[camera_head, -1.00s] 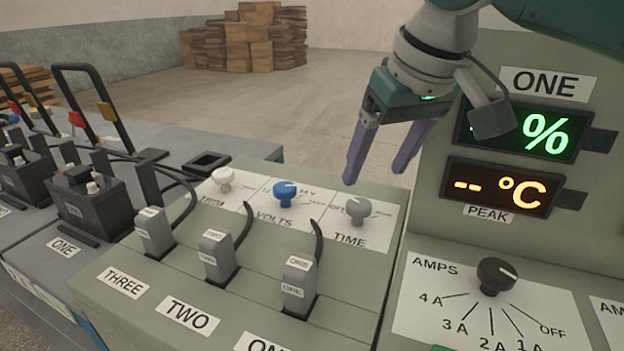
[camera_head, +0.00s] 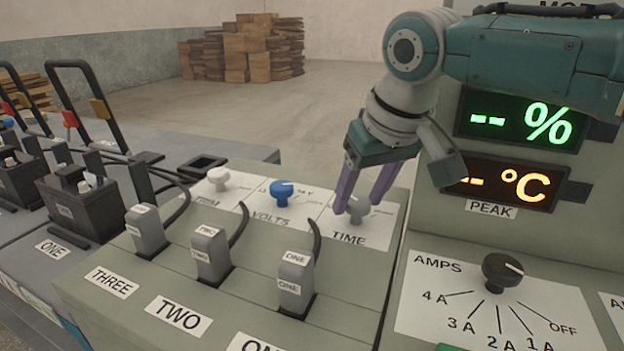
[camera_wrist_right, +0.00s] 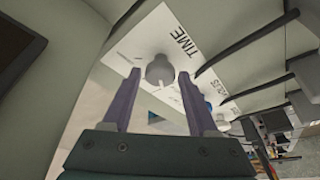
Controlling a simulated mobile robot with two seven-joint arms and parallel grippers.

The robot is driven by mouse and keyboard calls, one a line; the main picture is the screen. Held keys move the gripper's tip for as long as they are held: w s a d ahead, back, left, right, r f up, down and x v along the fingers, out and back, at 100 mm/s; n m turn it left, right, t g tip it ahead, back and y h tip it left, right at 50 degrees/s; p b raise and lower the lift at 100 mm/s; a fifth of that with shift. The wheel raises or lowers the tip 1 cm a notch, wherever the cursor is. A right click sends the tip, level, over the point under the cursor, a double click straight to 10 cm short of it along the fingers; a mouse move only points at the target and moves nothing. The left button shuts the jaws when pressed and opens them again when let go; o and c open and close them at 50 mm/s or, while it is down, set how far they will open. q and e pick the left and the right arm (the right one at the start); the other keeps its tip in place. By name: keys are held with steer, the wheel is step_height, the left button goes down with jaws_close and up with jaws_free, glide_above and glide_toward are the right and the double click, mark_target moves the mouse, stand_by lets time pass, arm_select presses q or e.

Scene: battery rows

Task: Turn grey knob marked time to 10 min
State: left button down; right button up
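The grey TIME knob (camera_head: 358,208) is on a white label on top of the green-grey console, right of the blue VOLTS knob (camera_head: 282,193) and a white knob (camera_head: 218,179). My right gripper (camera_head: 357,208) is at the TIME knob, its purple fingers parted and pointing down. In the right wrist view, the grey knob (camera_wrist_right: 160,70) lies between and just beyond the fingertips (camera_wrist_right: 160,75), with gaps on both sides. The knob's pointer and most scale marks are hidden or too small to read. My left gripper is not in view.
Three plugs stand in front of the knobs, including plug ONE (camera_head: 295,281). The display panel (camera_head: 525,125) rises to the right, above the black AMPS knob (camera_head: 502,270). Batteries (camera_head: 80,205) with raised handles stand at the left.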

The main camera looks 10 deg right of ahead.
jaws_close()
stand_by(0.3)
